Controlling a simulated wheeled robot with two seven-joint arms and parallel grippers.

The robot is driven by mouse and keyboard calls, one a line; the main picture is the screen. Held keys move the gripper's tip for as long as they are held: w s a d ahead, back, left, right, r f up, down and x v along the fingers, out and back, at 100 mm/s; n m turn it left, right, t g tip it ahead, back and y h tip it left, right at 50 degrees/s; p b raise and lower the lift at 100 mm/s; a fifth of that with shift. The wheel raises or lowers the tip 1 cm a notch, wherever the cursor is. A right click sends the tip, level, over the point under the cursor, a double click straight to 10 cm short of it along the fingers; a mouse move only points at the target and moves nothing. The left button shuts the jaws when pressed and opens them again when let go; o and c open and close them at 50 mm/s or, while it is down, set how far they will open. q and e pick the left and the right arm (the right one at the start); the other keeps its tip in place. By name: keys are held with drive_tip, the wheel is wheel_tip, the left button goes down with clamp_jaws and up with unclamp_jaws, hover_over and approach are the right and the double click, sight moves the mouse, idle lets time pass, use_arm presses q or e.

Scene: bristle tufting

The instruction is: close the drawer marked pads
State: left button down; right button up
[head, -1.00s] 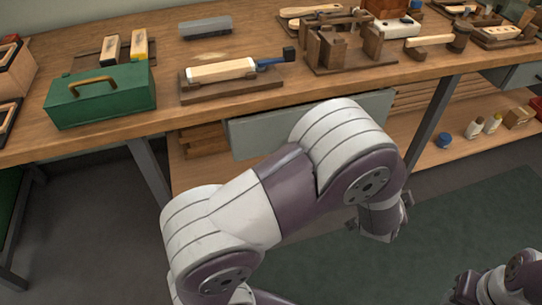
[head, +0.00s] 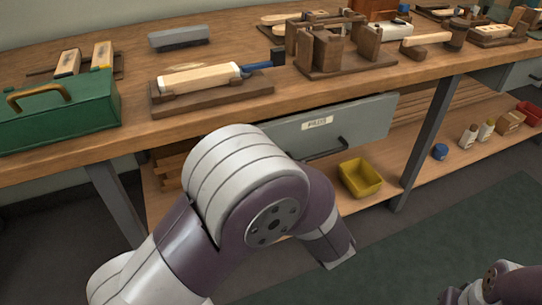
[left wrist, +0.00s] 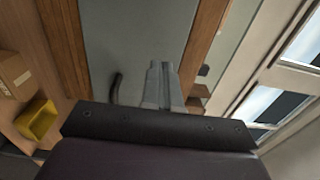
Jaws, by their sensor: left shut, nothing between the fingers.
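The drawer (head: 365,122) is a grey front under the workbench, with a pale label (head: 317,122) and a dark bar handle (head: 326,150). The label is too small to read surely. No drawer inside shows, and I cannot tell how far the front stands out. My left arm covers its lower left part in the head view, and my left gripper is hidden there. In the left wrist view my left gripper (left wrist: 161,85) is shut and empty, pointing at the grey drawer front (left wrist: 110,45) beside the handle (left wrist: 116,88). Contact cannot be told. My right gripper is not visible.
A yellow bin (head: 360,178) stands on the lower shelf (head: 410,170) below the drawer. A table leg (head: 428,140) is right of it. A green toolbox (head: 60,110), a brush block (head: 200,76) and wooden jigs (head: 335,50) stand on the bench top. The floor in front is clear.

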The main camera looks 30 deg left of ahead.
use_arm(q)
drive_tip(key=b+x, duration=0.2)
drive_tip(key=x, duration=0.2)
drive_tip(key=shift+w+a, duration=0.15)
drive_tip(key=shift+w, duration=0.05)
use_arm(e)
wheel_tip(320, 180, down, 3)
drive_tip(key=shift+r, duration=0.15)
use_arm(q)
drive_tip(key=p+x, duration=0.1)
drive_tip(key=x, duration=0.1)
drive_tip(key=p+x, duration=0.2)
drive_tip(key=shift+w+a+r, duration=0.2)
drive_tip(key=shift+r, duration=0.05)
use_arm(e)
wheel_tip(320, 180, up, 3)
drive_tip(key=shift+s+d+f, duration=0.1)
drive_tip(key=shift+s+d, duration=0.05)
use_arm(q)
drive_tip(key=shift+r, duration=0.1)
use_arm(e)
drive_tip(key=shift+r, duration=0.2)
